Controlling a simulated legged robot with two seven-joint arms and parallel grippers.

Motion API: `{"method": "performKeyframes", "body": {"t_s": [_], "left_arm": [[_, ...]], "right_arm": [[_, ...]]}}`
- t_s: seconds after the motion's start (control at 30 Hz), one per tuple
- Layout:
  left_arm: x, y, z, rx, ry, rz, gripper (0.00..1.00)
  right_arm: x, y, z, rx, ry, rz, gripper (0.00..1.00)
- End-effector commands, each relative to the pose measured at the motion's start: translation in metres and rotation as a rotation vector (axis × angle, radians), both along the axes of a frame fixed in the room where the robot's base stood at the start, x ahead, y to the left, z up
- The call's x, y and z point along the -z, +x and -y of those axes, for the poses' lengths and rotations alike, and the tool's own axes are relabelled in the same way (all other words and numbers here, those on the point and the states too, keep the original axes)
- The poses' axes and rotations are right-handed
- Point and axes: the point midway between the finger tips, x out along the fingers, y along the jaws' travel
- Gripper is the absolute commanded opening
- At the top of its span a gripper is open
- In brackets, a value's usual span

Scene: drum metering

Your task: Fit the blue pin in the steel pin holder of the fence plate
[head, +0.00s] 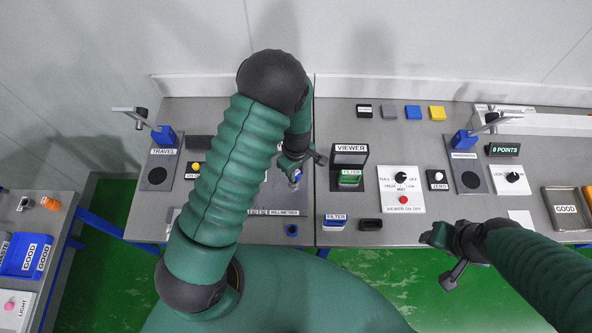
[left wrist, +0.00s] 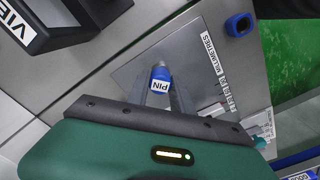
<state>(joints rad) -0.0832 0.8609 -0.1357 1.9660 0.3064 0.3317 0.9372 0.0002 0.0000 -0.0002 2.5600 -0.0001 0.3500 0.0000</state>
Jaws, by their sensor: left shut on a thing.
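A little of the blue pin (head: 296,176) shows in the head view. The steel fence plate (left wrist: 130,75), with a MILLIMETRES label and a scale, lies under the pin. The steel pin holder is not clearly visible, and I cannot tell whether the pin touches it. My right gripper (head: 443,257) hangs over the green floor in front of the right table; its jaw gap is unclear.
A blue socket-like piece (left wrist: 238,25) with a dark opening stands beside the plate. The VIEWER box (head: 349,155) stands right of my left gripper. My left arm hides part of the left table.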

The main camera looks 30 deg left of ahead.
Motion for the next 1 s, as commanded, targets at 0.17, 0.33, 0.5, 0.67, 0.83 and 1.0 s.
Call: {"method": "performKeyframes", "body": {"t_s": [0.17, 0.33, 0.5, 0.67, 0.83, 1.0], "left_arm": [[0.003, 0.000, -0.001, 0.000, -0.001, 0.000, 0.00], [0.008, 0.000, 0.000, 0.000, 0.000, 0.000, 0.00], [0.012, 0.000, 0.000, 0.000, 0.000, 0.000, 0.00], [0.014, 0.000, 0.000, 0.000, 0.000, 0.000, 0.00], [0.009, 0.000, 0.001, 0.001, -0.001, 0.000, 0.00], [0.004, 0.000, 0.000, 0.000, 0.000, 0.000, 0.00]], "right_arm": [[0.002, 0.000, 0.000, 0.000, 0.000, 0.000, 0.54], [0.005, 0.000, 0.000, 0.000, 0.000, 0.000, 0.54], [0.008, 0.000, 0.000, 0.000, 0.000, 0.000, 0.54], [0.010, 0.000, 0.000, 0.000, 0.000, 0.000, 0.54], [0.005, 0.000, 0.000, 0.000, 0.000, 0.000, 0.54], [0.000, 0.000, 0.000, 0.000, 0.000, 0.000, 0.54]]}}
